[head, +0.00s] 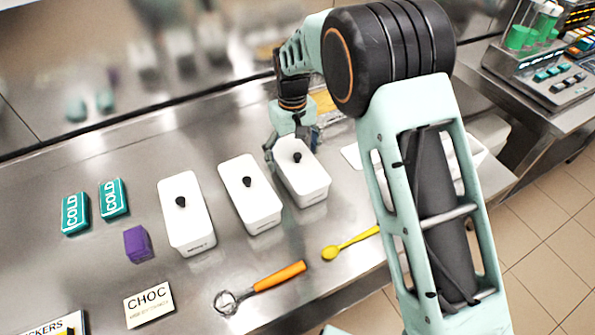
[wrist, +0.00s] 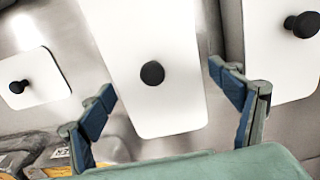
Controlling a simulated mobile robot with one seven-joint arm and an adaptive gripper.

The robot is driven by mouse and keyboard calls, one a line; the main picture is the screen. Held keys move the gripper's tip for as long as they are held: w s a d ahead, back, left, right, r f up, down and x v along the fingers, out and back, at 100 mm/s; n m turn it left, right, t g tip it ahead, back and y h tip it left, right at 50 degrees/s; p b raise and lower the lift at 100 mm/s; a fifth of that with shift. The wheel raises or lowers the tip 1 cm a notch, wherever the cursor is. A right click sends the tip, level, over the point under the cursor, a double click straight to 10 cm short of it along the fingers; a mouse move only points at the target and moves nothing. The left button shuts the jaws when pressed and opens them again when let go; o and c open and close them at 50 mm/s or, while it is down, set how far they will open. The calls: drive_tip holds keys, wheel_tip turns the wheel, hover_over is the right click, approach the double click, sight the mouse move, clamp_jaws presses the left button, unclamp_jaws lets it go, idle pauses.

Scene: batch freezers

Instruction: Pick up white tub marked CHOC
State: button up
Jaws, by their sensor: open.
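Three white lidded tubs with black knobs stand in a row on the steel counter: left tub (head: 187,222), middle tub (head: 250,200) and right tub (head: 303,180). Their small front marks are too small to read, so I cannot tell which says CHOC. A card reading CHOC (head: 148,303) lies in front of the left tub. My gripper (head: 293,146) is open at the far end of the right tub. In the wrist view my gripper's blue-padded fingers (wrist: 162,82) spread either side of that tub's lid (wrist: 160,110), apart from its knob; the middle tub (wrist: 268,60) is at right.
Two teal COLD packs (head: 75,212) and a purple block (head: 137,243) are at left. An orange-handled tool (head: 280,277) and yellow spoon (head: 345,245) lie in front. A smaller knobbed white lid (wrist: 38,75) is close to the left finger. A wall stands behind.

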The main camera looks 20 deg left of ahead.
wheel_tip(320, 180, down, 5)
drive_tip(key=shift+d+r+p, duration=0.1)
drive_tip(key=shift+r+p, duration=0.1)
drive_tip(key=shift+p, duration=0.25)
drive_tip(key=shift+c, duration=0.3)
drive_tip(key=c, duration=1.5)
drive_tip(key=shift+w+r, duration=0.1)
drive_tip(key=shift+c, duration=1)
